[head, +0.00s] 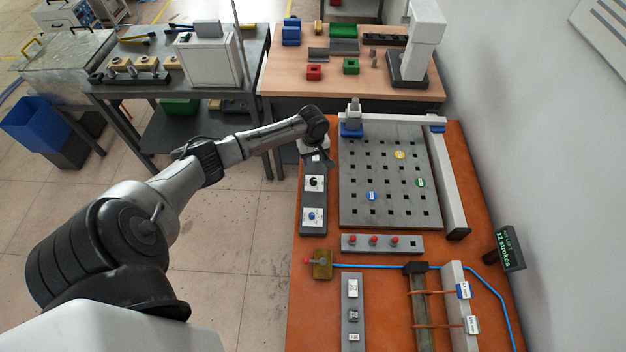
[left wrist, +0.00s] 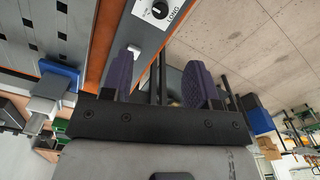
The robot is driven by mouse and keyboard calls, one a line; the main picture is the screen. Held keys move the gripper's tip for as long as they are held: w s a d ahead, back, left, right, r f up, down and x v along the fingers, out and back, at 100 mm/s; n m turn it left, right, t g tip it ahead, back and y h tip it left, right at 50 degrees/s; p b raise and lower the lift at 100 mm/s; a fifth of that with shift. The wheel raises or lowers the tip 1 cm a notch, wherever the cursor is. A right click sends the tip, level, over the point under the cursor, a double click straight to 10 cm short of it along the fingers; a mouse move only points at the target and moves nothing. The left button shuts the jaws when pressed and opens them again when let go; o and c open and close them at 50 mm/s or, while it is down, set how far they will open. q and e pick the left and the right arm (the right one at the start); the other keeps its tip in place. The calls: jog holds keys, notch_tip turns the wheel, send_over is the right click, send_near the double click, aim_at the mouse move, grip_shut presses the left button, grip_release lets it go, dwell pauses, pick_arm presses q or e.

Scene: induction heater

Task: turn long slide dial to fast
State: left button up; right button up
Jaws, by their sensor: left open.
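The long slide dial (head: 315,182) is a black knob on a white plate on the grey control strip (head: 303,197). In the left wrist view the dial (left wrist: 159,9) is at the top edge beside the letters LONG, with the rest of its plate cut off. Its exact setting is not readable. My left gripper (head: 318,158) is over the far end of the strip, just beyond the dial. In the left wrist view its two purple fingers (left wrist: 161,82) are apart with nothing held between them. A small white piece (left wrist: 133,49) shows by one finger. My right gripper is not seen.
A second dial (head: 311,216), blue, sits nearer on the strip. A perforated metal plate (head: 385,207) lies right of the strip, with a blue-based post (head: 352,117) at its far corner. Red knobs (head: 374,241) stand nearer. The orange table's left edge runs close beside the strip.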

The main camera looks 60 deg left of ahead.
aim_at(313, 180)
pick_arm(q)
jog(key=shift+n, duration=0.3)
notch_tip(313, 180, down, 12)
jog(key=shift+d+r+b, duration=0.1)
jog(key=shift+b, duration=0.8)
jog(key=shift+f, duration=1.05)
jog(key=shift+c, duration=0.3)
jog(key=c, duration=0.9)
jog(key=shift+o, duration=0.2)
